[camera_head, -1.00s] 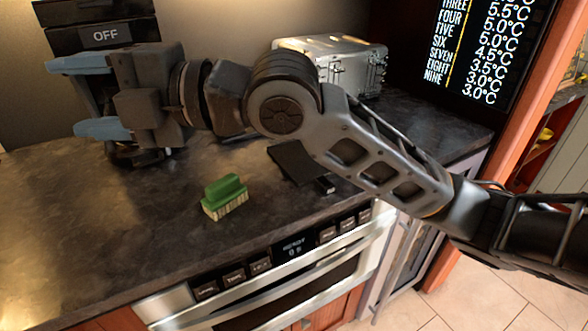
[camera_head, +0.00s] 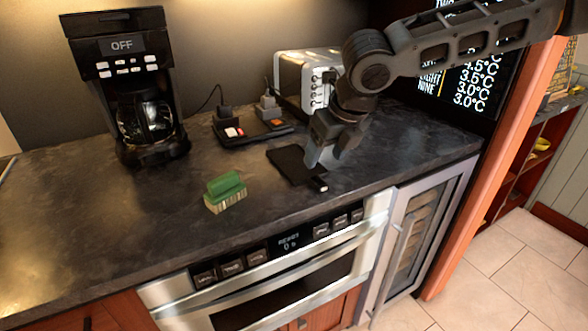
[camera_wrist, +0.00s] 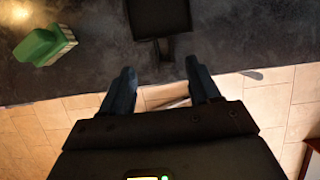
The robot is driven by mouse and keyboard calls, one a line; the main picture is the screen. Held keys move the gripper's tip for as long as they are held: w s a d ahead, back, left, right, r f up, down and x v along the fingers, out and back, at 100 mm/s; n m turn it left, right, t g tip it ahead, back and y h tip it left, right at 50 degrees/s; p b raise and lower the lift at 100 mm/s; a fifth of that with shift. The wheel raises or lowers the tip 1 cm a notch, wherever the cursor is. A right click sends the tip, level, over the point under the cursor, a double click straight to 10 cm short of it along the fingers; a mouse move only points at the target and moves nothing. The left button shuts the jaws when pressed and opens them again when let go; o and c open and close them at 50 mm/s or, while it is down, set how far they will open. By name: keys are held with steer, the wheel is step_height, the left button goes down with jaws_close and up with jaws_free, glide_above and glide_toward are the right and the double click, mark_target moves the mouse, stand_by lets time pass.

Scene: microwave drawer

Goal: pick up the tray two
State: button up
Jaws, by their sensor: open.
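A flat black tray (camera_head: 289,162) with a short handle end lies on the dark counter near its front edge. Nothing is seen on it. In the wrist view the black tray (camera_wrist: 160,18) is at the top middle, its handle pointing down toward the gap between my fingers. A second black tray (camera_head: 262,135) with small red and white items lies behind it; I cannot tell which one is tray two. My gripper (camera_head: 322,155) is open and points down over the right side of the front tray. In the wrist view the fingers (camera_wrist: 160,70) are apart and empty.
A green scrub brush (camera_head: 226,190) stands on the counter to the left. A coffee maker (camera_head: 140,100) is at the back left and a toaster (camera_head: 305,80) is behind my arm. A microwave drawer (camera_head: 270,265) is below the counter edge. The left counter is clear.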

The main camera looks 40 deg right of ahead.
mark_target(319, 174)
steer(key=shift+d+f, duration=0.4)
steer(key=shift+f, duration=0.1)
steer(key=shift+x, duration=3.4)
steer(key=shift+a, duration=0.15)
jaws_close()
